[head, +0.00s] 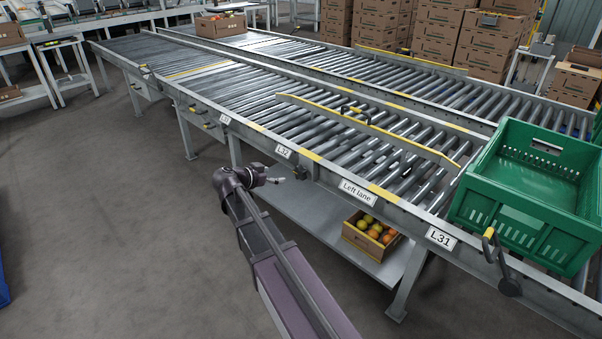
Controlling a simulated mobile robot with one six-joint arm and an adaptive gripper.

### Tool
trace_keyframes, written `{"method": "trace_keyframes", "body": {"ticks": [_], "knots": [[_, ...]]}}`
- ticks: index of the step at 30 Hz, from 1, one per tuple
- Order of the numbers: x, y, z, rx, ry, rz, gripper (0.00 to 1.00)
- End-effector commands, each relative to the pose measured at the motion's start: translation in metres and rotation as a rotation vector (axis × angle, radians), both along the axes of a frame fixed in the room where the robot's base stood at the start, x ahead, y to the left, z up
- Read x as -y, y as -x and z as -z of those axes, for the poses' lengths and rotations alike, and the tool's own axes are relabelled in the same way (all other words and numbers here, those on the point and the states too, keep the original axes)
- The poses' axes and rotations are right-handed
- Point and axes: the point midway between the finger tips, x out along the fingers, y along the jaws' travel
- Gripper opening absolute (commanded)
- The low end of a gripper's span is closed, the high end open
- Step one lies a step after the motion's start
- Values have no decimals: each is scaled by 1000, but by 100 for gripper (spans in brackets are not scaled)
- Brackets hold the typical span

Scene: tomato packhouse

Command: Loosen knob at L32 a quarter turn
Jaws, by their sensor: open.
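The L32 label (284,152) is on the near side rail of the roller conveyor, in the middle of the head view. A small dark knob (300,172) sits just below and right of it on the rail's side. My gripper (280,176) is just left of the knob, pointing right towards it. Its jaws are open and hold nothing. A small gap seems to lie between fingertips and knob; contact cannot be told for sure at this size.
A green crate (482,212) stands on the rollers at right, above the L31 label (441,238) and a yellow-handled lever (490,245). A yellow-topped guide rail (370,127) crosses the rollers. A fruit box (360,242) sits on the lower shelf (315,215). Floor at left is clear.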

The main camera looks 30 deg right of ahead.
Motion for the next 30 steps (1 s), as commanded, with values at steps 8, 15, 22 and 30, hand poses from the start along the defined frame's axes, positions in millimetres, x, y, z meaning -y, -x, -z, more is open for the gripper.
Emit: {"method": "trace_keyframes", "body": {"ticks": [8,15,22,30], "knots": [[21,-8,12,1,0,1,100],[52,-20,26,-1,-1,1,100],[82,-31,40,-1,-1,1,100],[108,-40,50,0,-1,0,100]]}}
